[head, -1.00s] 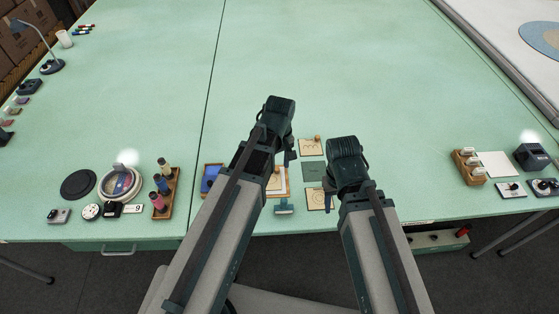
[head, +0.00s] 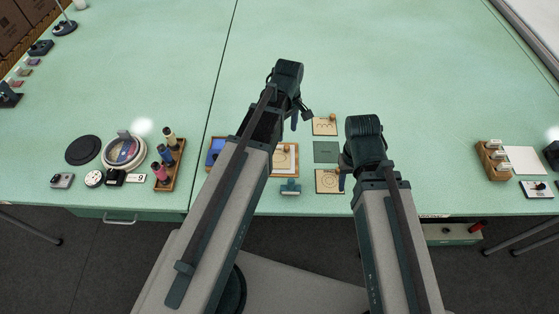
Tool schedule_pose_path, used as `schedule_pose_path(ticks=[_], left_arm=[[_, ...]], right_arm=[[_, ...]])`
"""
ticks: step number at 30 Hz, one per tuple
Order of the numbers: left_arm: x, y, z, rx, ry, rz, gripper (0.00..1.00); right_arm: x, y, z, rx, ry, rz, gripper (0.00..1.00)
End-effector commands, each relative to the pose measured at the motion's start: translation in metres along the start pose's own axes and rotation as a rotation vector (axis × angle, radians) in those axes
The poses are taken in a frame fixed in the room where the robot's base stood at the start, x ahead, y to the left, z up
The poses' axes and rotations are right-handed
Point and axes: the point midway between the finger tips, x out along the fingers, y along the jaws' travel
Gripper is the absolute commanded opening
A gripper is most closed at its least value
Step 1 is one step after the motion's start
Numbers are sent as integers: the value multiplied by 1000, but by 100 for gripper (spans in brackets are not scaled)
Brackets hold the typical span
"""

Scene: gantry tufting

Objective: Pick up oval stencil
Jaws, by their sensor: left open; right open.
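Several square tan stencil cards with small round knobs lie on the green table in the head view. The near card (head: 327,182) bears a rounded outline, perhaps the oval; I cannot tell for sure. The far card (head: 324,126) bears a wavy or arched outline. Another card (head: 284,158) lies on a pale board, partly hidden by my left arm. My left gripper (head: 301,117) is open and empty, just left of the far card. My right gripper (head: 343,178) is open at the right edge of the near card; its fingers are mostly hidden by its own body.
A dark green square (head: 326,152) lies between the near and far cards. A teal-handled stamp (head: 290,188) and a blue pad (head: 216,150) are nearby. A wooden rack of thread spools (head: 170,165) stands left, a wooden card holder (head: 492,160) right. The table's far half is clear.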

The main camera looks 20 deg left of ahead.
Motion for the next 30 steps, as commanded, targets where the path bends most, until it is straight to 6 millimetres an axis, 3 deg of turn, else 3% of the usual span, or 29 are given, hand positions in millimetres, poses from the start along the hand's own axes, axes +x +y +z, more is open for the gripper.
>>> schedule_pose_path(ticks=[1, 6, 17, 30], left_arm=[[15, 0, 0, 0, 0, 0, 62], [35, 0, 0, 1, 0, 0, 62], [41, 1, -1, 1, 0, 0, 62], [88, 8, -6, 1, 0, 0, 62]], right_arm=[[15, -1, -1, 0, 0, 0, 50], [35, -3, -2, 0, 0, 0, 50], [40, -4, -2, 0, 0, 0, 50], [87, -8, -5, 0, 0, 0, 50]])
